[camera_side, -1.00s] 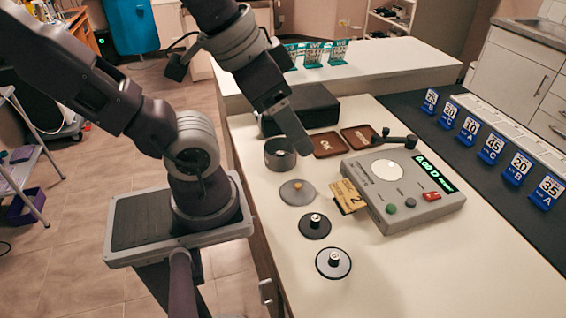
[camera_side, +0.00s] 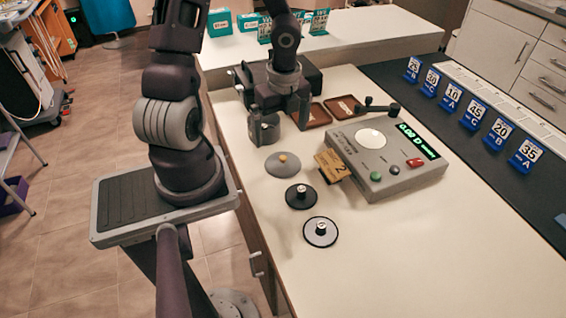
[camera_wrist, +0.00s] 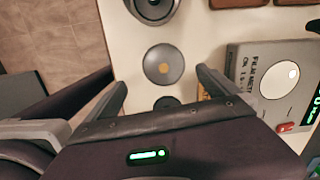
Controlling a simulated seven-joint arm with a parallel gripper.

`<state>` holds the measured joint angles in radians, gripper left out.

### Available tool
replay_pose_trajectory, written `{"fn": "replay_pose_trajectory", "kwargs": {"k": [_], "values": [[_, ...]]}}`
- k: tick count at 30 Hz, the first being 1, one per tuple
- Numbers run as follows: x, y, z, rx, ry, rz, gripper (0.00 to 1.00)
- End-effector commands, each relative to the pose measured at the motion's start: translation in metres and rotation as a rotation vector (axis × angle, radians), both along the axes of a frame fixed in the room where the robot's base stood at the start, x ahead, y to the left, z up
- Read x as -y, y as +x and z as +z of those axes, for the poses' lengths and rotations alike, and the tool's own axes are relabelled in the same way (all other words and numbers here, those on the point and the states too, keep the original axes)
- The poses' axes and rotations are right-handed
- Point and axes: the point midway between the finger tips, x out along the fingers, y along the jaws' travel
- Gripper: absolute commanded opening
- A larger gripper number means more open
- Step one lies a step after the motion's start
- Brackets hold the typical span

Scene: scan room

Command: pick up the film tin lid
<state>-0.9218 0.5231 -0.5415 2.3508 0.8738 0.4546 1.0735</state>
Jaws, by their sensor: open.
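The film tin lid (camera_side: 283,164) is a flat grey disc with a yellow-orange knob, lying on the pale worktop. In the wrist view the lid (camera_wrist: 163,50) shows whole, ahead of and between the two fingers. My gripper (camera_side: 279,122) is open and empty, pointing down above the table just behind the lid. Its fingers (camera_wrist: 157,78) stand wide apart in the wrist view and touch nothing that I can see. The open round grey tin (camera_side: 264,136) stands behind the lid, partly hidden by my left finger in the side view.
Brown trays (camera_side: 313,117) and a black box (camera_side: 312,78) are behind. The front right worktop is clear.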

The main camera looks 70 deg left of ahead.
Motion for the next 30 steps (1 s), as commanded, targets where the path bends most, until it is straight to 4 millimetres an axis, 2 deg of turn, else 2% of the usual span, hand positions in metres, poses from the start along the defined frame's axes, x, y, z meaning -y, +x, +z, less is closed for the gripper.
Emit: {"fn": "replay_pose_trajectory", "kwargs": {"k": [1, 5, 10, 15, 18, 24, 25, 30], "values": [[0.001, -0.001, -0.012, -0.003, -0.045, -0.051, 1.0], [0.003, 0.001, -0.032, 0.007, -0.091, -0.129, 1.0], [0.003, 0.003, -0.051, 0.007, -0.091, -0.134, 1.0], [0.001, 0.006, -0.083, 0.005, -0.088, -0.133, 1.0], [0.001, 0.006, -0.092, 0.006, -0.088, -0.128, 1.0], [0.0, 0.006, -0.094, 0.007, -0.088, -0.125, 1.0], [0.0, 0.006, -0.094, 0.007, -0.088, -0.125, 0.98], [0.0, 0.006, -0.093, 0.007, -0.087, -0.125, 0.65]]}}
